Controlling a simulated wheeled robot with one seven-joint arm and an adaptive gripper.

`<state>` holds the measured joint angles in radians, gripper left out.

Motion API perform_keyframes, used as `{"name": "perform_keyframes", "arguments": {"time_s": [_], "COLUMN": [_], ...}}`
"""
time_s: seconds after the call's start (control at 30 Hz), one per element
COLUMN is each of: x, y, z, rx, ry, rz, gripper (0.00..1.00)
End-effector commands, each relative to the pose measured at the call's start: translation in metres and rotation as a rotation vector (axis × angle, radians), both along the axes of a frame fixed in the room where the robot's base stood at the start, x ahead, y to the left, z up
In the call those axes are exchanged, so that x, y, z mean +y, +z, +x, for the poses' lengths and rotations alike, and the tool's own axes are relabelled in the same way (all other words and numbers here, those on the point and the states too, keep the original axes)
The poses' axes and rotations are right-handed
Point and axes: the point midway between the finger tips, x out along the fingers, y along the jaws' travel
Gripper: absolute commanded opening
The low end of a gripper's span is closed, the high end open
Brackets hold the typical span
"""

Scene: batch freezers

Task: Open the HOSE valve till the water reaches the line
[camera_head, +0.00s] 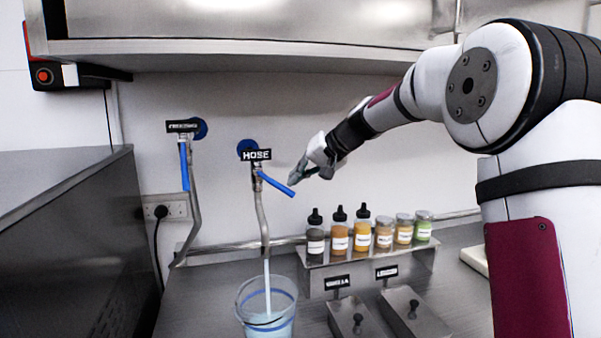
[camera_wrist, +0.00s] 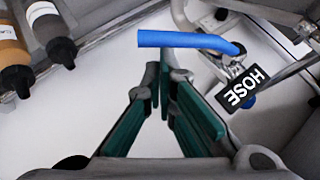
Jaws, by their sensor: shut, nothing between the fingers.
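The HOSE valve has a black HOSE label (camera_head: 257,155) and a blue lever (camera_head: 277,185), swung out to the right and slanting down. A pale stream (camera_head: 267,283) runs from its pipe (camera_head: 263,225) into a clear bucket (camera_head: 240,308) with blue bands. The bucket holds pale liquid; I cannot tell its level against the line. My gripper (camera_head: 298,177) is shut and empty, close to the lever's free end. In the wrist view my fingertips (camera_wrist: 163,75) meet just short of the blue lever (camera_wrist: 185,40); touching is unclear. The HOSE label (camera_wrist: 246,88) is right of them.
A second valve with a blue lever (camera_head: 184,166) hanging down is at left. A rack of several bottles and jars (camera_head: 340,238) stands right of the bucket, with lidded metal containers (camera_head: 415,313) in front. A steel cabinet (camera_head: 260,55) hangs above. A red emergency button (camera_head: 43,75) is upper left.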

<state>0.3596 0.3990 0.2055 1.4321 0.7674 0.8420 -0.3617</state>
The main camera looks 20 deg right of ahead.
Motion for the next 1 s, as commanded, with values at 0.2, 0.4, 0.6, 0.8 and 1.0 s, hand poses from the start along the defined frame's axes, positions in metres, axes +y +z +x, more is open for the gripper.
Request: {"name": "perform_keyframes", "arguments": {"time_s": [0.2, 0.4, 0.6, 0.8, 1.0], "x": [0.0, 0.001, 0.006, 0.006, 0.006], "y": [-0.002, -0.016, -0.024, -0.023, -0.021], "z": [0.0, 0.002, 0.001, 0.0, 0.0], "rx": [0.002, 0.003, 0.0, 0.001, 0.0], "ry": [0.0, -0.001, 0.001, 0.001, 0.001], "rz": [0.008, 0.115, 0.126, 0.125, 0.124], "gripper": [0.0, 0.0, 0.0, 0.0, 0.0]}}
